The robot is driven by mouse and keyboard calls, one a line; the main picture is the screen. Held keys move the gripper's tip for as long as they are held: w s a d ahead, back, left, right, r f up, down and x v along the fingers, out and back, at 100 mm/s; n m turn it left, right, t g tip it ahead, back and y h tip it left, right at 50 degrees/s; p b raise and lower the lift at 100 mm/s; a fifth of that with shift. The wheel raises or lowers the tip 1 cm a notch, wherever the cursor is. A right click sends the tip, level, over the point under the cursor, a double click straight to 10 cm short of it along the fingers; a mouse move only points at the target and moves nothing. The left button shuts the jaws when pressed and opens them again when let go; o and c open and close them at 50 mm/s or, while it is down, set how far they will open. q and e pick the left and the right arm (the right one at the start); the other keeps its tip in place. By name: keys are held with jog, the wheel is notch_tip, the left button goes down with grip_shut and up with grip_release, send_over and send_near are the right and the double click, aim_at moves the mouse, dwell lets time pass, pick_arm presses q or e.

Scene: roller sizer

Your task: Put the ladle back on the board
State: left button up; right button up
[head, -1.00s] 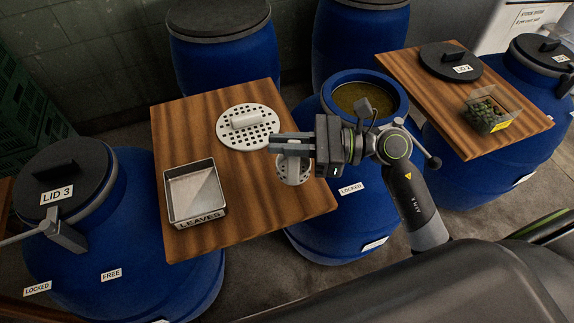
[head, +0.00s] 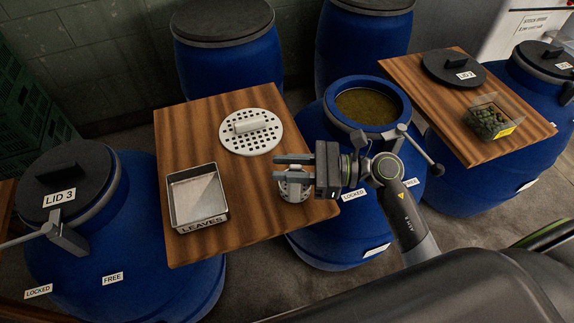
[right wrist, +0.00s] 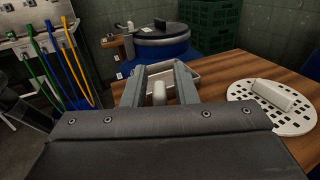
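The ladle (head: 294,190), a small pale perforated piece, rests on the wooden board (head: 240,245) near its right front corner. It is partly hidden under my right gripper (head: 277,167). My right gripper is open, with a clear gap between its two fingers, just above the ladle. In the right wrist view, the ladle's pale handle (right wrist: 160,93) stands between the spread fingers (right wrist: 160,67), with a gap seen on both sides. My left gripper does not show in the head view.
A round perforated white disc (head: 251,131) with a handle lies on the board behind the ladle. A metal tray marked LEAVES (head: 197,197) sits at the board's left front. An open blue barrel (head: 345,225) stands to the right. A second board (head: 455,125) holds a lid and a clear box.

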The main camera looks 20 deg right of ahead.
jog(key=shift+o, duration=0.3)
jog(key=shift+r, duration=0.1)
jog(key=shift+s+d, duration=0.1)
jog(key=shift+d, duration=0.2)
jog(key=b+v, duration=0.3)
jog(key=v, duration=0.8)
jog(key=shift+d, duration=0.15)
jog(key=shift+r, duration=0.1)
